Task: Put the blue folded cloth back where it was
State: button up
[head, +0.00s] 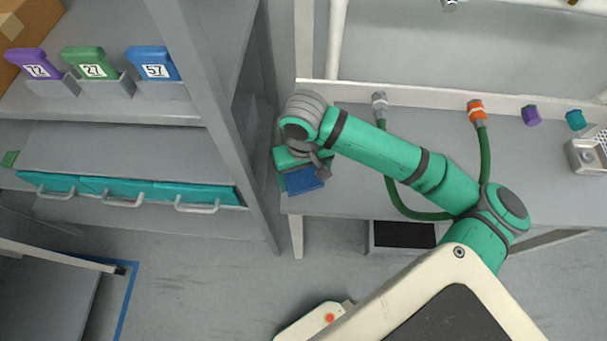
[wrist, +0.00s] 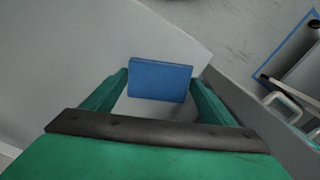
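The blue folded cloth (head: 305,180) is a flat blue block at the left front corner of the grey bench (head: 345,205). In the wrist view the cloth (wrist: 160,80) spans the gap between my two green fingers, its side edges meeting the fingertips. My gripper (head: 302,172) points down at that corner and is shut on the cloth. My wrist hides part of the cloth in the head view. I cannot tell whether the cloth touches the bench top.
A grey shelf post (head: 225,120) stands close left of my gripper. The shelf holds purple (head: 33,64), green (head: 83,61) and blue (head: 150,62) numbered items, with teal drawers (head: 120,190) below. Green hoses (head: 388,170) rise behind my arm. A dark-topped bin (head: 402,235) sits under the bench.

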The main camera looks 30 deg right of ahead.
aim_at(304, 179)
jog(key=o, duration=0.3)
jog(key=shift+r, duration=0.15)
notch_tip(304, 179, up, 12)
dwell(0.4)
dwell(0.5)
